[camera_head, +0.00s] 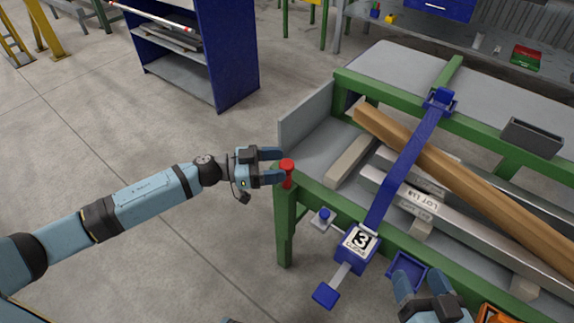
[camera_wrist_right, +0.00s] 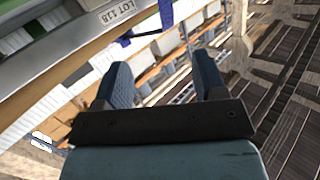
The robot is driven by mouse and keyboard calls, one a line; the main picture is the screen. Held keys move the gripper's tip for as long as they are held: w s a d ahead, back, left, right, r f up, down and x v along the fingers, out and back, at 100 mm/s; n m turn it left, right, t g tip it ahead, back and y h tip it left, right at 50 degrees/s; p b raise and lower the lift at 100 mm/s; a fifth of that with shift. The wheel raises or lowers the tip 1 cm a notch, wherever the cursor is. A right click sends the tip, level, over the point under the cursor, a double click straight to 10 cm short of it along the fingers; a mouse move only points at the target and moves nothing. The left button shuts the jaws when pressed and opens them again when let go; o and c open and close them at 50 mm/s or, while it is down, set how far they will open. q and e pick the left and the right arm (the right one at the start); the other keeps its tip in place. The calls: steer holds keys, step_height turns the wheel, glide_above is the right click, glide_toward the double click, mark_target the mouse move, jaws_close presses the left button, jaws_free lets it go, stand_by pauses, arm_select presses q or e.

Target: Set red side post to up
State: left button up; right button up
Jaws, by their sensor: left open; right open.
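The red side post (camera_head: 287,172) stands at the near left corner of the green-framed table (camera_head: 285,235). It looks upright, with a wide round cap on a narrower stem. My left gripper (camera_head: 277,167) is open, with its fingers pointing right toward the post. The post is at the fingertips; I cannot tell whether they touch it. My right gripper (camera_head: 420,283) is open at the table's front edge, low in the head view. Its two fingers also show in the right wrist view (camera_wrist_right: 165,85), with nothing held between them.
A blue clamp arm (camera_head: 403,165) marked 3 crosses the table over a wooden beam (camera_head: 450,175) and metal bars (camera_head: 450,225). A blue shelf unit (camera_head: 235,55) stands behind; the floor at left is clear.

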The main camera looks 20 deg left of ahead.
arm_select(q)
steer(key=x, duration=0.2)
steer(key=shift+w+d, duration=0.15)
steer(key=shift+d, duration=0.2)
arm_select(e)
steer(key=shift+w+a+r, duration=0.15)
steer(key=shift+a+r, duration=0.05)
steer(key=shift+r, duration=0.4)
steer(key=shift+t+y, duration=0.3)
arm_select(q)
steer(key=shift+c, duration=0.4)
